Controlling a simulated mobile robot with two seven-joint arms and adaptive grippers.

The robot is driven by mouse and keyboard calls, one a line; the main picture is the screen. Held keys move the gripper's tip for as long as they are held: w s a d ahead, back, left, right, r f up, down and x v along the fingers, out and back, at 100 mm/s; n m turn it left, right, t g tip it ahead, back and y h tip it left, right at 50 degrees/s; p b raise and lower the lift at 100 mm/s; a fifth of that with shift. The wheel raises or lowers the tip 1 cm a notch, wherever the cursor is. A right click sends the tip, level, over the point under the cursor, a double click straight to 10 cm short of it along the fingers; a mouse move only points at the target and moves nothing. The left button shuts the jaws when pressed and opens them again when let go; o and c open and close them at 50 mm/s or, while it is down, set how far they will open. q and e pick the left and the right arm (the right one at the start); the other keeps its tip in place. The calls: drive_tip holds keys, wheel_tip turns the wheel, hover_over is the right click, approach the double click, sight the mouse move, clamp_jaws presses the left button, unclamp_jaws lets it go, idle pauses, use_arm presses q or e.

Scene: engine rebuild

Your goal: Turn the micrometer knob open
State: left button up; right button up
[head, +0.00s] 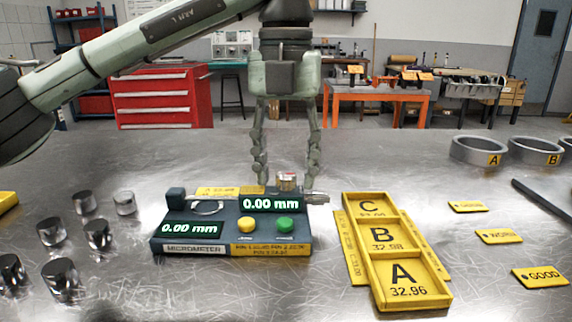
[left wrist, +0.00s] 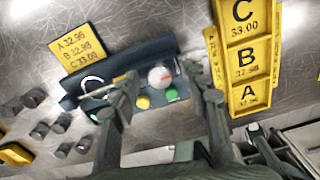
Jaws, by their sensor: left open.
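The micrometer station (head: 170,245) is a dark block on the metal table, with two displays reading 0.00 mm, a yellow button (head: 246,225) and a green button (head: 284,226). Its U-shaped frame (head: 207,208) sits at the left; it also shows in the left wrist view (left wrist: 92,82). The knob (head: 287,179) is a short upright cylinder at the back right; from above it is a pale round top with a red mark (left wrist: 160,77). My left gripper (head: 285,187) points down, open, its fingers on either side of the knob. I cannot tell whether they touch it. My right gripper is out of view.
A yellow tray (head: 374,290) with compartments A, B and C stands to the right. Several metal cylinders (head: 98,235) stand to the left. Yellow tags (head: 540,277) and grey rings (head: 478,150) lie at the far right. Bare table lies in front of the station.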

use_arm(q)
drive_tip(key=shift+c, duration=1.1)
clamp_jaws()
